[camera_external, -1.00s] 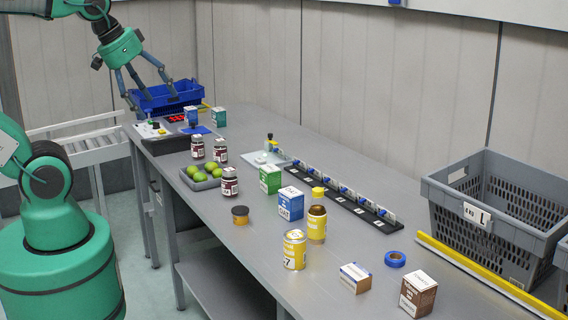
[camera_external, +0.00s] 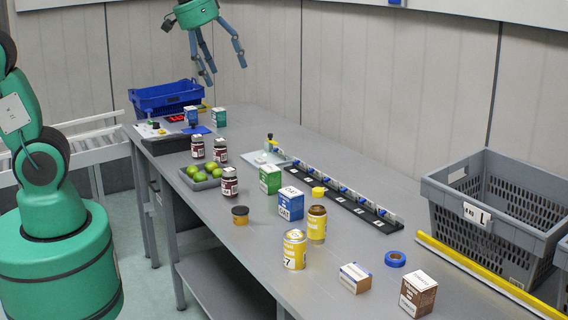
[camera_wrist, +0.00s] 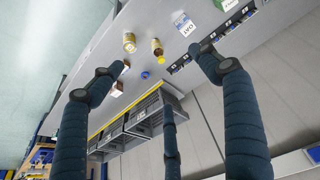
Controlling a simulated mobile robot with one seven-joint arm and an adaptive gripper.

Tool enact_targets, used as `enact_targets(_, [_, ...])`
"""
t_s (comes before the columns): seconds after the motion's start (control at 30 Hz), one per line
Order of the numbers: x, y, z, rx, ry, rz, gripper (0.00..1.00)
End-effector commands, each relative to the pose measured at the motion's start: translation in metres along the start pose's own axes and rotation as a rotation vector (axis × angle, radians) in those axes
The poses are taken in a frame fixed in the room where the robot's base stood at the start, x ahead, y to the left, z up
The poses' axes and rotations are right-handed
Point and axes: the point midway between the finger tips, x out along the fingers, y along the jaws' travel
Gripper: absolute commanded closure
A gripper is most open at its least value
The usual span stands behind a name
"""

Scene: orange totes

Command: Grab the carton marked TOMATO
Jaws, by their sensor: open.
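I cannot read TOMATO on any carton. On the bench, a brown and white carton (camera_external: 418,294) stands at the near right, with a low brown and white box (camera_external: 355,278) to its left. A blue and white carton (camera_external: 290,204) and a green and white carton (camera_external: 270,179) stand mid-bench. The blue one reads like OAT in the wrist view (camera_wrist: 184,24). Small blue (camera_external: 191,116) and teal (camera_external: 220,117) cartons stand at the far end. My gripper (camera_external: 222,72) is open and empty, high above the far part of the bench. Its spread fingers show in the wrist view (camera_wrist: 160,72).
A yellow can (camera_external: 294,250), amber bottle (camera_external: 317,224), dark jars (camera_external: 229,182) and lime tray (camera_external: 207,184) occupy the bench (camera_external: 262,262). A black strip (camera_external: 345,204) runs behind. A grey crate (camera_external: 480,214) is at right; a blue bin (camera_external: 160,98) is at the far end.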

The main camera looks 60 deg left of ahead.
Motion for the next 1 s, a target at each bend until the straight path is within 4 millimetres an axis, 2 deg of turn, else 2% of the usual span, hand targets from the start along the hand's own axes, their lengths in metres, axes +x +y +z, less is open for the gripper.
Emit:
enact_targets(0.03, [0.003,0.008,-0.012,0.004,-0.012,0.003,0.23])
enact_targets(0.2, [0.014,0.033,-0.048,0.007,-0.041,0.011,0.23])
enact_targets(0.5, [0.044,0.084,-0.103,0.014,-0.091,0.02,0.23])
enact_targets(0.7, [0.071,0.122,-0.134,0.019,-0.125,0.023,0.23])
enact_targets(1.0, [0.119,0.185,-0.17,0.027,-0.176,0.023,0.23])
